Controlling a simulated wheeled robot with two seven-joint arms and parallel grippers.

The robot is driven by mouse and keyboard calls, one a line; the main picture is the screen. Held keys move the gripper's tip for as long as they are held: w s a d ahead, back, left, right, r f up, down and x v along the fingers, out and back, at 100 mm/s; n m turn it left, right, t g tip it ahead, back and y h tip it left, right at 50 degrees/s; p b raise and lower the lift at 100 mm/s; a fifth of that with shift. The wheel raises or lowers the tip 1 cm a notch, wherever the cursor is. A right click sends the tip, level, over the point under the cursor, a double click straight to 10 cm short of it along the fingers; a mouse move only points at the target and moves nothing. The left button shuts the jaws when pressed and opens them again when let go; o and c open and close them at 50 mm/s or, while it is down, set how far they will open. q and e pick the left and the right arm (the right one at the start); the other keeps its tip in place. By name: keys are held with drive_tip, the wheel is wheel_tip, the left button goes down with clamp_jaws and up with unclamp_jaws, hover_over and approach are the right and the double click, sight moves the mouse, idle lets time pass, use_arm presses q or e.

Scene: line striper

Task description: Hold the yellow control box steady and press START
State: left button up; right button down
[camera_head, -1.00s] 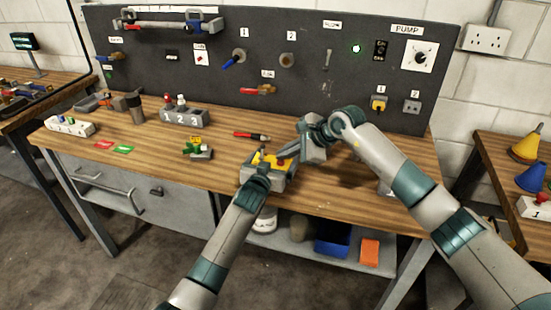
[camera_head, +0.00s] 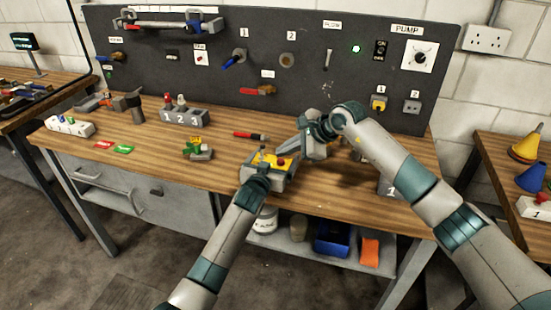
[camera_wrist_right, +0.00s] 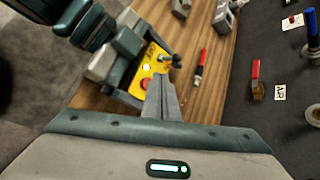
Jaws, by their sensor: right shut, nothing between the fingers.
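The yellow control box (camera_head: 266,159) sits on the workbench near its front edge, with a red button (camera_head: 281,161) on top. In the right wrist view the box (camera_wrist_right: 152,62) shows a pale round spot and the red button (camera_wrist_right: 143,84). My left gripper (camera_head: 267,173) has its fingers on opposite sides of the box, closed on it; its wrist hides the near side. My right gripper (camera_head: 284,149) is shut and empty, its fingertips just above the box's far side. In the wrist view its fingers (camera_wrist_right: 159,82) overlap the box near the red button. I cannot read a START label.
A red-handled tool (camera_head: 251,136) lies behind the box. A green-and-yellow part (camera_head: 197,148) and a grey block marked 1 2 3 (camera_head: 185,117) stand to the left. A grey block marked 1 (camera_head: 390,187) is under my right arm. The dark panel (camera_head: 310,90) rises behind.

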drive_tip(key=shift+r, duration=0.15)
drive_tip(key=shift+r, duration=2.95)
use_arm(q)
drive_tip(key=o, duration=1.2)
drive_tip(key=shift+v, duration=6)
drive_tip(key=shift+d+f, duration=0.1)
drive_tip(key=shift+f, duration=0.05)
use_arm(e)
drive_tip(key=shift+d, duration=0.1)
